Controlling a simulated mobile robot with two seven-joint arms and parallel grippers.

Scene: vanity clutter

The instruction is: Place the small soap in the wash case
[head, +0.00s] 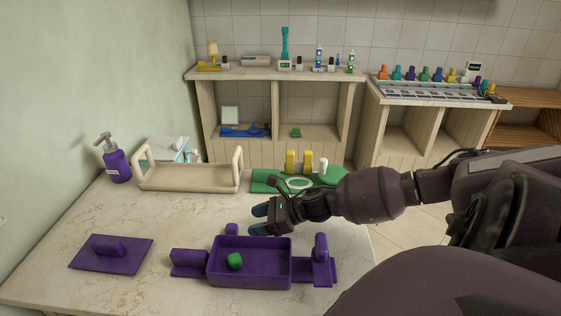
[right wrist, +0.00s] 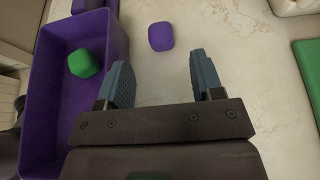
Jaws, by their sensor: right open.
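The wash case is an open purple box (head: 272,279) at the front of the counter; it also shows at the left of the right wrist view (right wrist: 52,100). A small green block (head: 235,261) lies inside it, also seen in the wrist view (right wrist: 84,64). A small purple rounded block (head: 231,229) sits on the counter just behind the case; in the wrist view it (right wrist: 161,36) lies ahead of the fingers. I cannot tell which block is the small soap. My right gripper (head: 259,220) is open and empty beside the purple block; its fingers (right wrist: 162,78) straddle bare counter.
A purple lid-like plate with a handle (head: 90,262) lies at left. Purple pieces flank the case at left (head: 187,268) and right (head: 321,266). A beige handled tray (head: 185,181), soap dispenser (head: 117,164) and green tray (head: 262,184) stand behind. The left middle counter is clear.

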